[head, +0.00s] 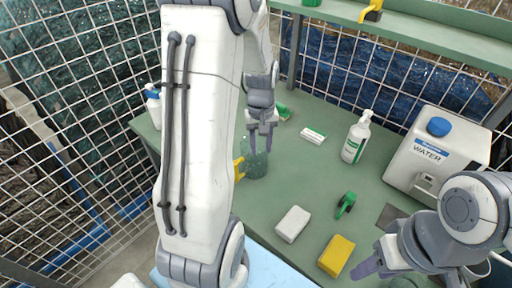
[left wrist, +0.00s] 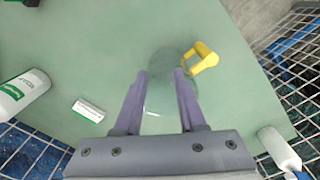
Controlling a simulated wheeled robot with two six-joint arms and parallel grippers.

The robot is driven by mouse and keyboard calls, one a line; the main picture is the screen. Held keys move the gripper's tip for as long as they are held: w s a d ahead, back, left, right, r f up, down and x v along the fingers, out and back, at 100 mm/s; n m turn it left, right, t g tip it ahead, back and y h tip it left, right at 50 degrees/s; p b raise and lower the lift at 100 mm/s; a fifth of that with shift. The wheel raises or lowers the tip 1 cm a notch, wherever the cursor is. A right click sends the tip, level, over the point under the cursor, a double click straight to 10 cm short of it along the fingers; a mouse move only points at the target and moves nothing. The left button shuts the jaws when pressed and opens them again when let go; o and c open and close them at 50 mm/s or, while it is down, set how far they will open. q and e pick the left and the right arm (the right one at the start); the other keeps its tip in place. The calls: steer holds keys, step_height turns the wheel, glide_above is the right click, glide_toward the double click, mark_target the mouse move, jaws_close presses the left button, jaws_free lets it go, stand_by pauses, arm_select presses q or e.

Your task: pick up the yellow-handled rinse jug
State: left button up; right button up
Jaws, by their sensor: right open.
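The rinse jug is a clear greenish vessel (head: 257,167) with a yellow handle (head: 239,168), upright on the green table. My left gripper (head: 261,136) points down at the jug's top, with its two purple fingers apart. In the left wrist view the fingers (left wrist: 162,74) overlap the see-through jug (left wrist: 165,105), and the handle (left wrist: 201,57) lies right of them. Whether the fingers touch the jug is unclear. My right gripper (head: 376,266) is open and empty near the lower right, apart from the jug.
A white sponge or block (head: 293,224), a yellow sponge (head: 337,256) and a green clip-like item (head: 346,204) lie in front. A white bottle (head: 356,138) and a water container (head: 437,157) stand to the right. A shelf (head: 420,32) runs along the back.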

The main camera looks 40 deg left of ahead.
arm_select(q)
steer(key=a, duration=0.2)
steer(key=a+n, duration=0.1)
steer(key=a, duration=0.1)
steer(key=a+n, duration=0.1)
steer(key=a, duration=0.1)
steer(key=shift+s+f+p, duration=0.4)
steer(key=p, duration=0.3)
glide_above(244, 174)
steer(key=f, duration=0.9)
steer(key=shift+w+a+f, duration=0.25)
steer(key=shift+w+a, duration=0.05)
steer(key=shift+f, duration=0.45)
jaws_close()
arm_select(e)
step_height(244, 174, up, 4)
steer(key=shift+r, duration=0.2)
